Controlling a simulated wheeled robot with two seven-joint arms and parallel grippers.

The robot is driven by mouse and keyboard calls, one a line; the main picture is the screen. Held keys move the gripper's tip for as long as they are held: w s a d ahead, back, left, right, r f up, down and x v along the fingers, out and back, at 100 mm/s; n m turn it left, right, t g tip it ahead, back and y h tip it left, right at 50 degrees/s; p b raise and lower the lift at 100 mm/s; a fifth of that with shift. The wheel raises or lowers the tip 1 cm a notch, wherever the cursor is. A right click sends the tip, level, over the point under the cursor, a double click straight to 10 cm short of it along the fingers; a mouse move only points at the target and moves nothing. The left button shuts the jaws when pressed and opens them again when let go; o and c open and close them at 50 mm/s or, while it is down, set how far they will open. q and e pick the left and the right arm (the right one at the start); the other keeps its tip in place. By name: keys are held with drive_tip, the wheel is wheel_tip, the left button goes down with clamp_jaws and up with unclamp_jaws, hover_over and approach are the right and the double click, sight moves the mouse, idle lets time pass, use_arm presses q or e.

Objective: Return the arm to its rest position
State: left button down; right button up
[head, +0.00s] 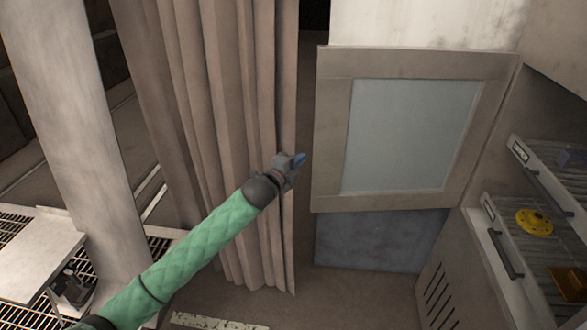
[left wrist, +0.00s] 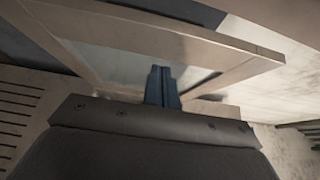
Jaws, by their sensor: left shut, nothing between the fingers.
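My left arm, in a green quilted sleeve, reaches up from the lower left in the head view. My left gripper (head: 299,160) is shut and empty, its small blue fingers pointing right. It is in front of the brown curtain's right edge, left of an open cabinet door, and appears apart from the door. In the left wrist view the blue fingers (left wrist: 161,86) are together, with the door's frame and pane behind them. My right gripper is in neither view.
The framed door (head: 333,130) with a pale pane stands open at the cabinet. Two drawers are at the right; the lower one (head: 505,255) holds a yellow round part (head: 533,223) and an orange piece. A brown curtain (head: 215,120) hangs centre-left. A grey post (head: 75,130) and a pale table (head: 35,258) are at the left.

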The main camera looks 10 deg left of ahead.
use_arm(q)
drive_tip(key=w+a+f+n+g+y, duration=0.25)
drive_tip(key=a+f+n+y, duration=0.35)
drive_tip(key=a+f+n, duration=0.6)
drive_tip(key=s+a+f+n+g+y, duration=0.1)
drive_tip(key=s+f+n+g, duration=0.3)
drive_tip(key=f, duration=0.8)
drive_tip(key=s+a+f+n+y, duration=0.1)
drive_tip(key=s+a+f+n, duration=0.15)
drive_tip(key=s+f, duration=0.6)
drive_tip(key=s+d+f+n+g, duration=0.25)
drive_tip(key=s+f+g, duration=0.25)
drive_tip(key=s+f, duration=1.7)
drive_tip(key=s+d+f+g, duration=0.1)
drive_tip(key=s+f, duration=0.5)
drive_tip(key=s, duration=0.6)
drive_tip(key=s+d+f+g, duration=0.2)
drive_tip(key=s+f, duration=0.4)
drive_tip(key=s, duration=0.6)
drive_tip(key=shift+d+f+n+b, duration=0.15)
drive_tip(key=shift+d+n+b, duration=0.15)
drive_tip(key=shift+d, duration=0.2)
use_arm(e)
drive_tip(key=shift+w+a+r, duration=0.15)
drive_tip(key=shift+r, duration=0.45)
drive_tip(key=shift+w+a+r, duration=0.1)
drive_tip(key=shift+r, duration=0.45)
